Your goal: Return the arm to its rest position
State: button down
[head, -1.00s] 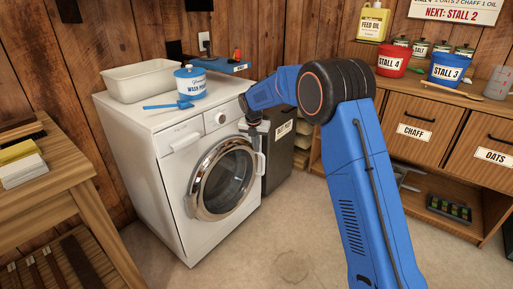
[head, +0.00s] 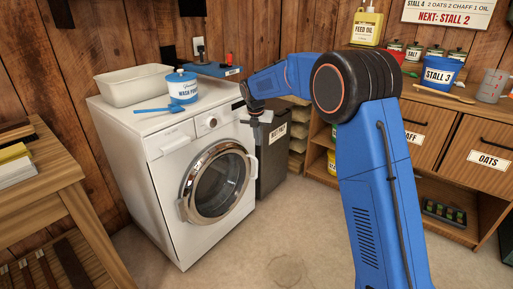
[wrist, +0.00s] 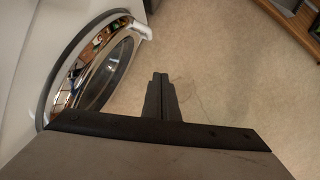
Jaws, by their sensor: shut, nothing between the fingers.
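My blue arm (head: 375,190) rises from the bottom of the head view and bends left at a black joint. My gripper (head: 255,121) hangs at its end, beside the washing machine's front right edge and in front of a dark bin. In the wrist view my gripper (wrist: 160,80) points down over the floor, its fingers together with nothing between them. The washing machine (head: 165,195) stands to the left, its round chrome-rimmed door (head: 219,185) looking closed. The door also shows at the left of the wrist view (wrist: 98,65), apart from the fingers.
A white basin (head: 130,85), a wash powder tub (head: 183,88) and a blue scoop (head: 158,109) are on the washer. The dark bin (head: 273,165) stands right of it. A wooden bench (head: 35,180) is at left, drawers (head: 480,150) at right. The floor (head: 290,245) in front is clear.

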jog(key=s+d+r+m, duration=0.5)
jog(key=s+d, duration=0.1)
jog(key=s, duration=0.3)
jog(key=s+d+r+m+t, duration=0.1)
jog(key=s+d+r+m, duration=0.4)
jog(key=s, duration=0.3)
jog(key=s+d+r+m, duration=0.5)
jog(key=s+d, duration=0.1)
jog(key=s, duration=0.3)
jog(key=s+d+f+m, duration=0.2)
jog(key=s+m, duration=0.3)
jog(key=s, duration=0.5)
jog(key=s+d+f+m, duration=0.3)
jog(key=s+m, duration=0.3)
jog(key=s, duration=0.4)
jog(key=s+d+f+m+t, duration=0.1)
jog(key=s+d+f+m, duration=0.2)
jog(key=s+m, duration=0.3)
jog(key=s, duration=0.4)
jog(key=shift+s+f+y, duration=0.15)
jog(key=shift+f+y, duration=0.1)
jog(key=shift+y, duration=0.15)
